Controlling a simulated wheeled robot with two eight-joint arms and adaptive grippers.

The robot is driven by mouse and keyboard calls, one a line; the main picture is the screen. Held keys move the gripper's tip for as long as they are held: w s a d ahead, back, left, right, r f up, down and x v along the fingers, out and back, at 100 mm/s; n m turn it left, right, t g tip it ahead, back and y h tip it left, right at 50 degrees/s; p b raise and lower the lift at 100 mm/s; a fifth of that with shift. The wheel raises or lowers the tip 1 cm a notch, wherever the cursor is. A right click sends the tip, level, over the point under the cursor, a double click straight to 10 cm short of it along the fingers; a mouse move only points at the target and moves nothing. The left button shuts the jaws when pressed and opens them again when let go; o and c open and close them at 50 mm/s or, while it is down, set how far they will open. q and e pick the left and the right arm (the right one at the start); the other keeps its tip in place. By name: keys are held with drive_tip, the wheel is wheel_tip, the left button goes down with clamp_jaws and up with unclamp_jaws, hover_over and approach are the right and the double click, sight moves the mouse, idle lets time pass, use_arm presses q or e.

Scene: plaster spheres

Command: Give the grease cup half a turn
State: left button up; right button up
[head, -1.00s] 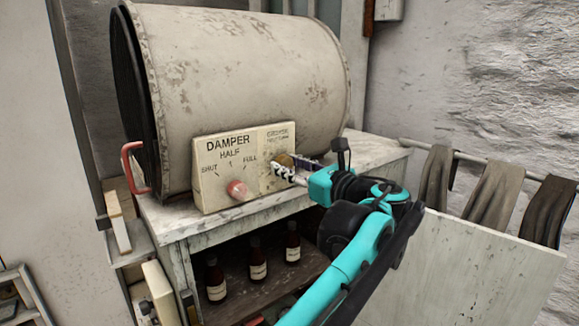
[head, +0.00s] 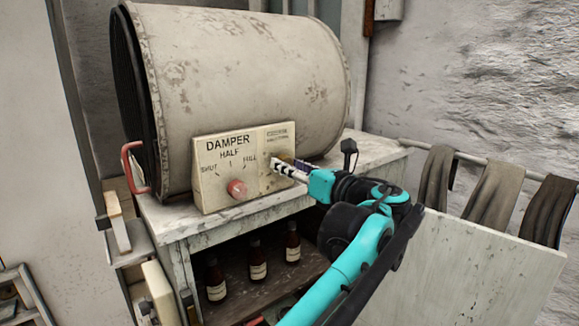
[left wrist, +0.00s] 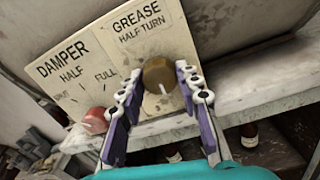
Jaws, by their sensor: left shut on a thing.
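The grease cup (left wrist: 158,74) is a round brass-brown knob with a pale mark near its lower edge. It sits on the cream panel (left wrist: 97,55) under the words GREASE HALF TURN. My left gripper (left wrist: 158,76) has one finger on each side of the cup and is shut on it. In the head view my left gripper (head: 281,166) reaches the panel's right half from the right, and its fingers mostly hide the cup. My right gripper is not in view.
A red damper knob (head: 237,189) sits left of the cup on the same panel, close to my left finger in the wrist view. A large drum (head: 240,80) stands behind. Several bottles (head: 257,260) are on the shelf below. Dark cloths (head: 492,202) hang at right.

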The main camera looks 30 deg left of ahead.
use_arm(q)
drive_tip(key=shift+f, duration=0.15)
drive_tip(key=o, duration=1.1)
drive_tip(key=shift+o, duration=0.2)
drive_tip(key=shift+d, duration=0.1)
drive_tip(key=v, duration=1.2)
